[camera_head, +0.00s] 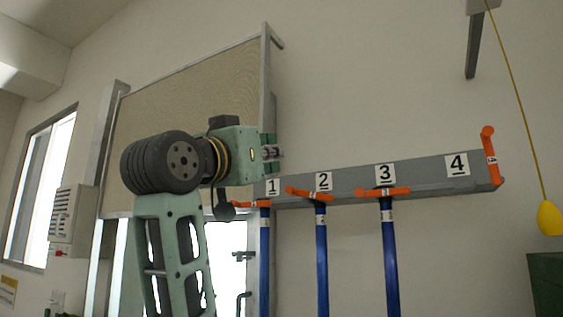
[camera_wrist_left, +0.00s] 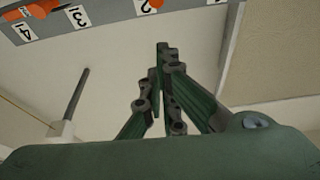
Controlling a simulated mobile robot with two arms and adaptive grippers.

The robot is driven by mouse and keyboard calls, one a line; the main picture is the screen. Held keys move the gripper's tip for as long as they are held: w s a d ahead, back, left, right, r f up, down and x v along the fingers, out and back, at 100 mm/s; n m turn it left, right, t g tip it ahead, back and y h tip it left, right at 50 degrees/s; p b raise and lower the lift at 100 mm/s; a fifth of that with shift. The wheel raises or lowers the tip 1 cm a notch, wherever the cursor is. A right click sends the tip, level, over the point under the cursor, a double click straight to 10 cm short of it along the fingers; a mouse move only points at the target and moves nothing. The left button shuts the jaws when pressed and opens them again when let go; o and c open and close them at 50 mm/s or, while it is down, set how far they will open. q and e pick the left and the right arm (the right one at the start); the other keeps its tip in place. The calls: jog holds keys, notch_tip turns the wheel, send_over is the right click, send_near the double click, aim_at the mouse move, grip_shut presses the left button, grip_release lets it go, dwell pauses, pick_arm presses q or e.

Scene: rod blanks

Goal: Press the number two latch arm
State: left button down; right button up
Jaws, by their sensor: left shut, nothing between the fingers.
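The number two latch arm (camera_head: 308,194) is an orange bar lying roughly level across the top of a blue rod (camera_head: 322,260), below the label 2 (camera_head: 323,181). In the left wrist view the label 2 (camera_wrist_left: 146,6) shows at the top edge, with a bit of orange beside it. My left gripper (camera_head: 276,152) is above the label 1 (camera_head: 272,187), up and left of the number two latch arm and apart from it. Its fingers (camera_wrist_left: 164,55) are shut and empty in the left wrist view. My right gripper is in neither view.
The grey rail (camera_head: 428,176) carries further orange latch arms: number one (camera_head: 243,204) and number three (camera_head: 380,191) are roughly level, number four (camera_head: 488,142) stands upright. Blue rods hang under 1 and 3. A yellow pull cord (camera_head: 549,217) hangs at right.

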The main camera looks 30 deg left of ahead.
pick_arm(q)
jog(key=b+v, duration=0.1)
jog(key=v, duration=0.2)
jog(key=shift+s, duration=0.45)
jog(key=shift+r, duration=0.1)
